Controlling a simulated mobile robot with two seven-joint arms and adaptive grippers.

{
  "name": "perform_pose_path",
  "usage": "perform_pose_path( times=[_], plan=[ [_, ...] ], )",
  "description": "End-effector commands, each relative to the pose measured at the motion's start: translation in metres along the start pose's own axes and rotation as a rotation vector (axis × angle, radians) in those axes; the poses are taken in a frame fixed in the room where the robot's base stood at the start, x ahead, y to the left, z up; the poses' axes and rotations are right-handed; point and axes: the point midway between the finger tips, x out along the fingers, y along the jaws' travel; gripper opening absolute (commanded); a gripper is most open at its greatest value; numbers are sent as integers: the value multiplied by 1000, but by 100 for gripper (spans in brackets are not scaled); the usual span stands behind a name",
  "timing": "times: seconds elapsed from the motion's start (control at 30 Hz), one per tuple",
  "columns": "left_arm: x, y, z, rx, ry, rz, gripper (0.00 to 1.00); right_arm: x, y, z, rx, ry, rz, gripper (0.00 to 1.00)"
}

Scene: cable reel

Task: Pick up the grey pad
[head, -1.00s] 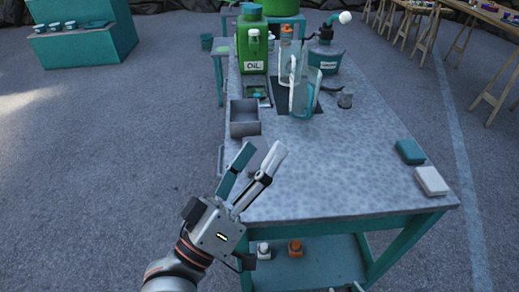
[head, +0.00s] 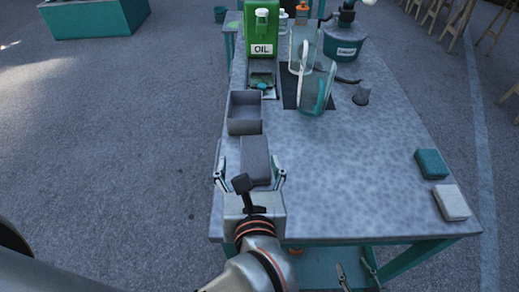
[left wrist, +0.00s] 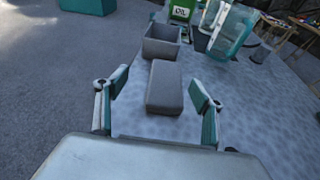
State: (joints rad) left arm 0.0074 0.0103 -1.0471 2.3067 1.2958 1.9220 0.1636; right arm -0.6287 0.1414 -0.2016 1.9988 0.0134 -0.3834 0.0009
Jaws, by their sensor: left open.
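The grey pad (head: 255,157) is a dark grey block lying on the near left part of the table, just in front of an open grey box. My left gripper (head: 250,177) is open, with one finger on each side of the pad's near end. In the left wrist view the pad (left wrist: 165,90) lies between and beyond the open fingers (left wrist: 160,88), with a visible gap on both sides. Small metal parts, seemingly my right gripper (head: 356,270), show at the bottom edge; their opening is unclear.
The open grey box (head: 244,127) stands directly behind the pad. A green oil can (head: 262,45), clear jugs (head: 316,85) and a teal canister (head: 343,48) stand further back. A teal pad (head: 432,163) and a white pad (head: 452,202) lie at the right edge. The table's middle is clear.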

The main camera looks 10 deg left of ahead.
Motion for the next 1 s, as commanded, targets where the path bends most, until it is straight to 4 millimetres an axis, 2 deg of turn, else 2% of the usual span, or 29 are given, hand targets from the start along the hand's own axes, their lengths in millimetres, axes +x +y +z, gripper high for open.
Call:
perform_pose_path(
  times=[0.1, 0.2, 0.53, 0.8, 1.0],
  plan=[
    [-4, -9, -15, -31, 61, -23, 68, 1, 0, -2, -1, 3, 1, 40],
    [0, -11, -20, -38, 80, -29, 68, 1, 0, 0, -1, 1, 0, 40],
    [33, -14, -20, -38, 78, -28, 68, -3, -5, 9, 1, -15, -6, 40],
    [68, -16, -22, -37, 79, -27, 68, -2, -6, 11, 0, -16, -7, 40],
    [73, -17, -22, -39, 80, -28, 68, 0, -3, 7, -3, -8, -4, 40]
  ],
)
